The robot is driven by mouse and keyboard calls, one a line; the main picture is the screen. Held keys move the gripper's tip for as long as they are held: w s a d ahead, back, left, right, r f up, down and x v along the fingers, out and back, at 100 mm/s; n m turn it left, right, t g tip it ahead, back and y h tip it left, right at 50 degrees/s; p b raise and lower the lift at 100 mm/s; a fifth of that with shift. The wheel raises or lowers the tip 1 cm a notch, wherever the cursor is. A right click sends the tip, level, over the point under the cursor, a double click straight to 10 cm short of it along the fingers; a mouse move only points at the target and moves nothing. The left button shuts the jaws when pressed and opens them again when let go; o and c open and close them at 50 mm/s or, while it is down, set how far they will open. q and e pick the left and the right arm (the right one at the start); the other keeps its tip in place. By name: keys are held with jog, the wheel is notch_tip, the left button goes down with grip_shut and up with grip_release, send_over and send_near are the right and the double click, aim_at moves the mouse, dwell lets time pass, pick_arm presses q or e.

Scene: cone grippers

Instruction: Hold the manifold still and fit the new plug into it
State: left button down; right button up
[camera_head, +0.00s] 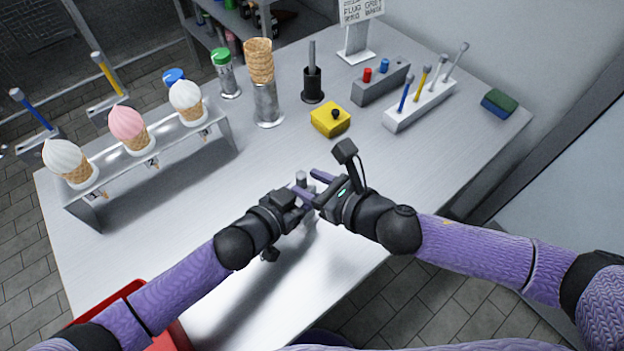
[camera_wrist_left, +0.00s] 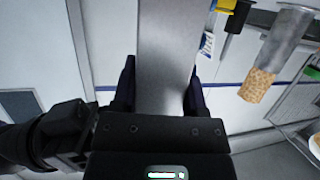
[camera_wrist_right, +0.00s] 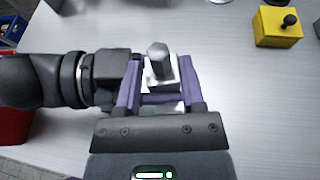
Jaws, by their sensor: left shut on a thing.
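A grey metal block, which looks like the manifold (camera_wrist_left: 168,45), stands between the fingers of my left gripper (camera_wrist_left: 162,98), which is shut on it. A grey plug-like piece (camera_wrist_right: 159,62) stands upright on the block's pale top in the right wrist view. It also shows in the head view (camera_head: 301,178). My right gripper (camera_wrist_right: 159,84) is open, one finger on each side of this piece, with visible gaps. A purple finger crosses just below it. I cannot tell how deep the piece sits. In the head view my left gripper (camera_head: 301,198) is close beside my right gripper (camera_head: 312,184).
A yellow block (camera_head: 326,122) with a black knob stands behind my grippers. Behind it are a grey block (camera_head: 372,88) with red and blue pegs, a white tool rack (camera_head: 420,106) and a sign (camera_head: 361,12). A cone rack (camera_head: 160,165) stands left. The table's front is mostly clear.

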jog(key=shift+o, duration=0.9)
jog(key=v, duration=1.2)
pick_arm(q)
grip_release()
